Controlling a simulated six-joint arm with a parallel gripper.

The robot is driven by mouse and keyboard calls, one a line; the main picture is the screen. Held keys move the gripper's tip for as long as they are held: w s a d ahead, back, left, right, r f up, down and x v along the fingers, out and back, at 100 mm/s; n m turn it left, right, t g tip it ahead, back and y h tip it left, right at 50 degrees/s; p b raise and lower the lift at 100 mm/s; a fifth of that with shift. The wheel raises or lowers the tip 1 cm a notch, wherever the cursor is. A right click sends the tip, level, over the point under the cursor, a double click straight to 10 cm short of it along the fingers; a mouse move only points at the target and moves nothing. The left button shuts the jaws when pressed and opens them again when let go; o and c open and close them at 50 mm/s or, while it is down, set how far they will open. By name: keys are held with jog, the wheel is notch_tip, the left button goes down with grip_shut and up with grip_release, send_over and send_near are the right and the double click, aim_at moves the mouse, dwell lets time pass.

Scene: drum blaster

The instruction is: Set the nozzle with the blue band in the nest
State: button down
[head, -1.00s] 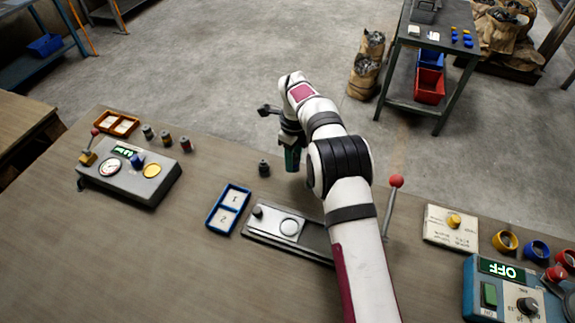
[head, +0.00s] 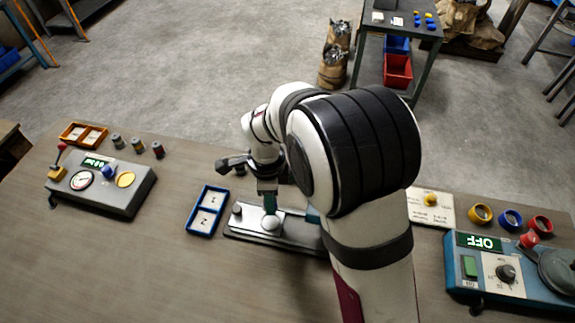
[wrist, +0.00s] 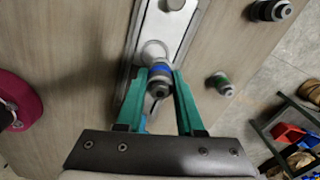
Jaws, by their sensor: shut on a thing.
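My gripper (wrist: 160,88) has teal fingers shut on the nozzle with the blue band (wrist: 159,70), a grey nozzle with a dark end. In the wrist view the nozzle overlaps the lower edge of the round pale nest (wrist: 153,48) on the metal fixture plate (wrist: 181,28). In the head view my gripper (head: 270,205) points down directly above the round nest (head: 271,223) on the fixture. The held nozzle is not clear in that view. I cannot tell whether it touches the nest.
A green-banded nozzle (wrist: 220,83) and a dark nozzle (wrist: 270,10) stand beside the fixture. A blue two-part tray (head: 190,222) lies left of it. A gauge box (head: 120,200) and several nozzles (head: 137,144) are farther left. A blue control box (head: 460,275) stands right.

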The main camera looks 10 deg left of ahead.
aim_at(271, 222)
jog(key=shift+s+f, duration=0.2)
jog(key=shift+s, duration=0.3)
jog(key=shift+f, duration=2.15)
jog(key=shift+f, duration=0.5)
jog(key=shift+c, duration=0.3)
grip_release()
jog(key=shift+r, duration=0.1)
jog(key=shift+r, duration=2.95)
